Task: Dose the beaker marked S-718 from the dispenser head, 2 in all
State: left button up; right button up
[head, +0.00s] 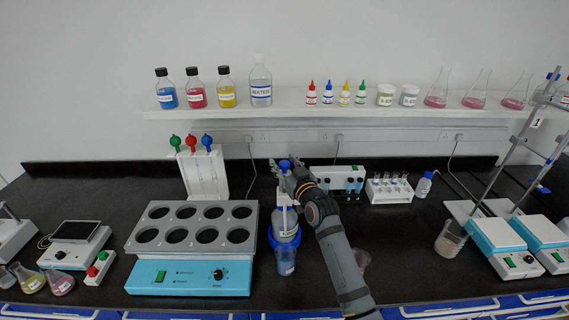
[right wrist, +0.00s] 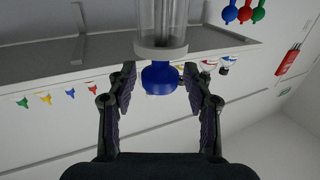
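The bottle-top dispenser (head: 286,222) stands upright right of the heating block, with a blue knob (head: 285,164) on top and a clear column below it. A small beaker with blue tint (head: 286,262) is at its front; its label is too small to read. My right gripper (head: 283,172) is at the dispenser's top. In the right wrist view, its two fingers (right wrist: 160,84) are spread on either side of the blue knob (right wrist: 159,80), with a gap on each side. My left gripper is not in view.
The eight-hole heating block (head: 192,274) stands close left of the dispenser. A pipette rack (head: 205,173) is behind it. A tube rack (head: 390,190) and a small bottle (head: 424,184) are to the right. Another beaker (head: 450,240) stands by the hotplates.

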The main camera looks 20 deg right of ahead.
grip_shut()
notch_tip(320, 180, up, 2)
jog(key=shift+r+p, duration=0.1)
jog(key=shift+p, duration=0.65)
jog(key=shift+o, duration=1.1)
grip_release()
